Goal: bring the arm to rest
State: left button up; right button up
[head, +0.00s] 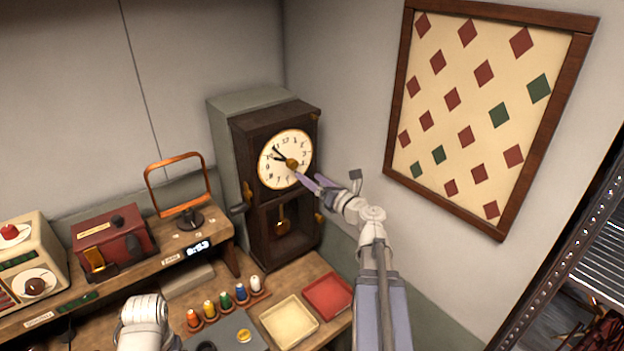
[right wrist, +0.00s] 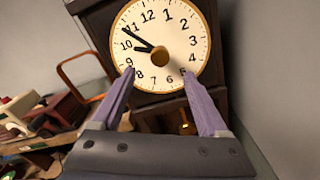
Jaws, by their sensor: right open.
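My right gripper (head: 312,181) is open in front of the wall clock's lower face, and its purple fingers point at the clock. In the right wrist view the two fingers (right wrist: 158,78) stand apart with nothing between them, on either side of the lower dial. The clock (head: 262,207) is a dark wooden case with a white round dial (head: 283,172), a brass centre knob (right wrist: 160,54) and a pendulum behind the lower opening. I cannot tell if the fingers touch the dial. A white part of my left arm shows at the bottom left; its gripper does not show.
A wooden bench holds a cream device (head: 38,232), a red box (head: 112,240), an orange-framed stand (head: 185,213), several coloured spools, a cream tray (head: 289,322) and a red tray (head: 328,296). A framed diamond-pattern board (head: 402,172) hangs right of my arm. A metal rack stands far right.

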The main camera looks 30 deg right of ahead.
jog(key=w+a+f+n+g+y+b, duration=0.1)
jog(key=a+f+n+g+y+b, duration=0.15)
jog(key=a+f+n, duration=0.45)
jog(key=w+a+f+n+g+y+b, duration=0.1)
jog(key=a+f+n+g+y+b, duration=0.2)
jog(key=a, duration=0.6)
jog(key=s+a+f+n+g+b, duration=0.2)
jog(key=s+a+f+n+g, duration=0.1)
jog(key=a+f+n, duration=0.4)
jog(key=s+a+f+n+g+h+b, duration=0.1)
jog(key=s+a+f+n+g, duration=0.3)
jog(key=n, duration=0.5)
jog(key=s+a+f+n+g+h+b, duration=0.1)
jog(key=s+a+f+n+g+b, duration=0.2)
jog(key=s+a+f+n, duration=0.4)
jog(key=shift+a+f+n+g, duration=0.4)
jog(key=shift+a+f, duration=1.4)
jog(key=shift+f, duration=0.3)
pick_arm(q)
notch_tip(320, 180, down, 15)
jog(key=b, duration=0.3)
jog(key=shift+b, duration=0.35)
pick_arm(e)
jog(key=s+f+n+g+h, duration=0.2)
jog(key=s+f+n+h, duration=0.3)
jog(key=n, duration=0.5)
jog(key=shift+s+h, duration=0.55)
jog(key=shift+s, duration=0.55)
